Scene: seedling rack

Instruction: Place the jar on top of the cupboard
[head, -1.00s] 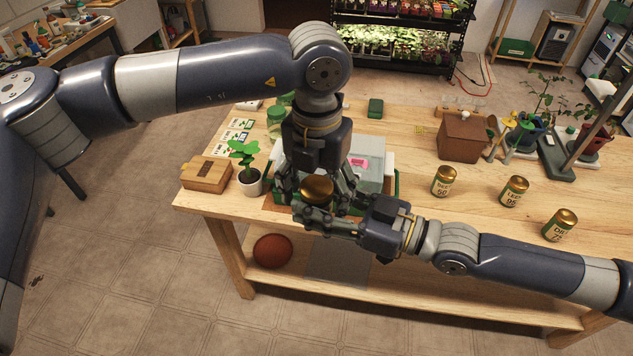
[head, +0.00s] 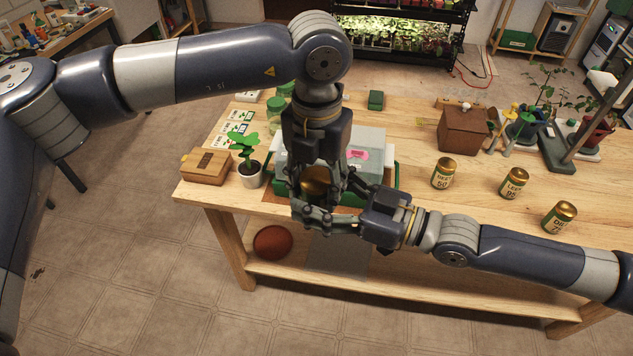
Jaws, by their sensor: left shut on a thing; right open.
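A gold jar (head: 314,181) is between the fingers of my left gripper (head: 319,186), which points down and is shut on it near the table's front edge. The fingers hide much of the jar. My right gripper (head: 318,217) is open, reaching in from the right just below and in front of the jar. Whether it touches the jar cannot be told. A pale grey box with a pink label (head: 366,150), possibly the cupboard, stands just behind the grippers, partly hidden by my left gripper.
Several gold-lidded jars, including one nearest the grippers (head: 443,173), stand on the right of the table. A potted plant (head: 250,178) and a wooden box (head: 207,168) stand at left. A brown lidded box (head: 463,130) is farther back. A reddish ball (head: 273,242) lies on the lower shelf.

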